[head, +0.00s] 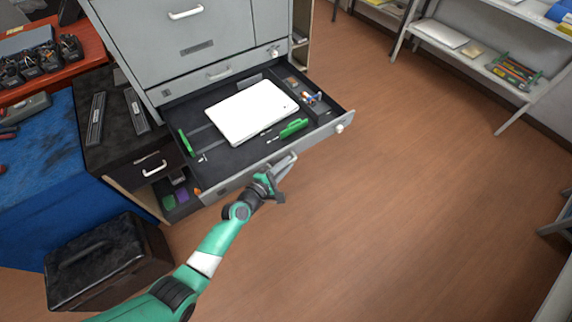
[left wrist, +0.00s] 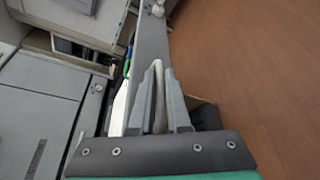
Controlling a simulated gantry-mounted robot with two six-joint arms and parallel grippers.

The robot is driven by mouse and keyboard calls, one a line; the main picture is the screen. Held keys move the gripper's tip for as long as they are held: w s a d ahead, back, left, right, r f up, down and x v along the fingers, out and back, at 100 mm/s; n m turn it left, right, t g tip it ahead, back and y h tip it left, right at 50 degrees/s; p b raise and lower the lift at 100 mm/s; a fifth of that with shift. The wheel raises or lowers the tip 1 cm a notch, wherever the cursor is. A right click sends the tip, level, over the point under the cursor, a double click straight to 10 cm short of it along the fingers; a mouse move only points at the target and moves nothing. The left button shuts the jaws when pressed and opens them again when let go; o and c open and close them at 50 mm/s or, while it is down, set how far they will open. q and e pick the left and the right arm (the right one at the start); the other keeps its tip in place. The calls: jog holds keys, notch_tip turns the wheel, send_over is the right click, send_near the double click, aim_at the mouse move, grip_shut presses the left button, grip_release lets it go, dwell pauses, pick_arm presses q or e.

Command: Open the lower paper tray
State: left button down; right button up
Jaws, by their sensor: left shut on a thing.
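A grey pull-out tray (head: 232,168) stands open from the grey cabinet. Its dark inside holds a white slab like paper or a closed laptop (head: 250,110), green items and small parts. My left gripper (head: 272,180) is at the tray's front, shut on the pale bar handle (head: 286,164). In the left wrist view the handle (left wrist: 159,95) runs between the two grey fingers of the gripper (left wrist: 158,75), beside the tray's front panel (left wrist: 150,42). My right gripper is in neither view.
A shut grey drawer (head: 222,72) is above the open tray. At left are a dark cabinet (head: 120,150), a blue-covered bench (head: 45,165) and a black case (head: 108,260) on the floor. Brown floor (head: 400,210) to the right is clear, up to the shelves (head: 480,60).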

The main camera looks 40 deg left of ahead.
pick_arm(q)
jog(key=c, duration=0.9)
grip_release()
jog(key=shift+a, duration=0.1)
jog(key=p+v, duration=0.4)
jog(key=v, duration=0.7)
jog(key=shift+s, duration=0.3)
